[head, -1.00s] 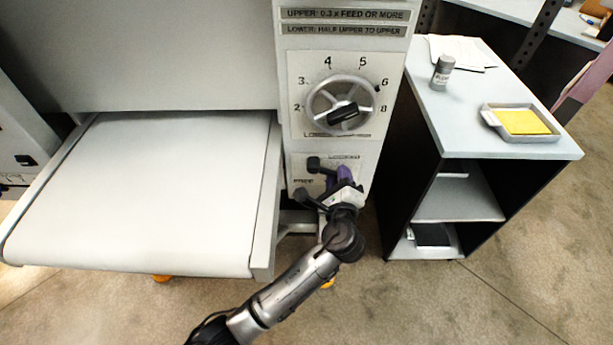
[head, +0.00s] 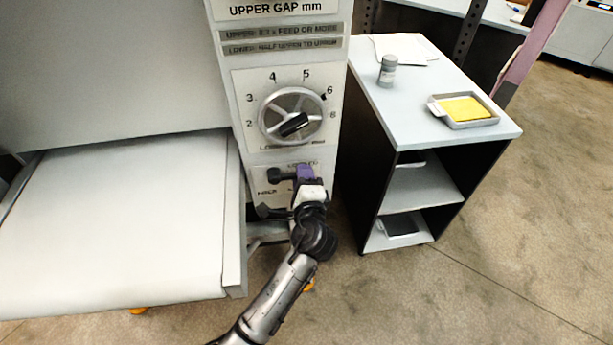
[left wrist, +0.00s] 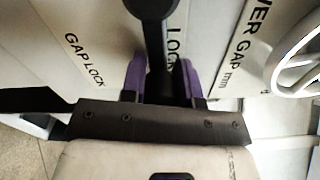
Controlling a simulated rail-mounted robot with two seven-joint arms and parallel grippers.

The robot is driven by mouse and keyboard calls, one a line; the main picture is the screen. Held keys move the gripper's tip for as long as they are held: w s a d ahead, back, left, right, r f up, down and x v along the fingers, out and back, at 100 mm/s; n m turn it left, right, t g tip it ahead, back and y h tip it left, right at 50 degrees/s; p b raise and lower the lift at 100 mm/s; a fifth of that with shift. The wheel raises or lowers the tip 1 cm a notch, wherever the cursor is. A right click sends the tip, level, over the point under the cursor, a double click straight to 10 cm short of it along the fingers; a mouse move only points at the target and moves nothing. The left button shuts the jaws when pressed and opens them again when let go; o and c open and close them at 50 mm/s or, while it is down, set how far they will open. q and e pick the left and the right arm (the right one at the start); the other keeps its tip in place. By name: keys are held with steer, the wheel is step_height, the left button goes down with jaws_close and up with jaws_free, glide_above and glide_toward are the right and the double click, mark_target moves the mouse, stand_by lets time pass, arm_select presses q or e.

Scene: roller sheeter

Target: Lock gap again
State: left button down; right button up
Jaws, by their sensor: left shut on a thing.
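The gap lock lever is a dark handle with a round black knob (head: 275,174) on the lower front panel (head: 262,155) of the sheeter. My left gripper (head: 305,174) has purple fingers shut around the lever, just under a small label. In the left wrist view the lever (left wrist: 153,45) runs between the two purple fingers of the left gripper (left wrist: 163,85), with printed words "GAP LOCK" and "LOCK" beside it. The lever's pivot is hidden. The upper gap dial (head: 292,115) is above, its black pointer slanting up to the right. My right gripper is not in view.
The sheeter's pale feed table (head: 110,215) stands to the left. A grey-topped cabinet (head: 440,90) on the right holds a grey jar (head: 388,70), papers (head: 405,48) and a tray (head: 475,122) with a yellow sheet. Floor is clear in front of the cabinet.

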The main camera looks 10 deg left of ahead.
arm_select(q)
steer(key=shift+r, duration=0.25)
steer(key=c, duration=0.9)
jaws_free()
steer(key=shift+f, duration=0.1)
steer(key=shift+o, duration=0.2)
steer(key=p+v, duration=0.2)
steer(key=v, duration=1.2)
steer(key=shift+a+p, duration=0.1)
steer(key=shift+p, duration=0.2)
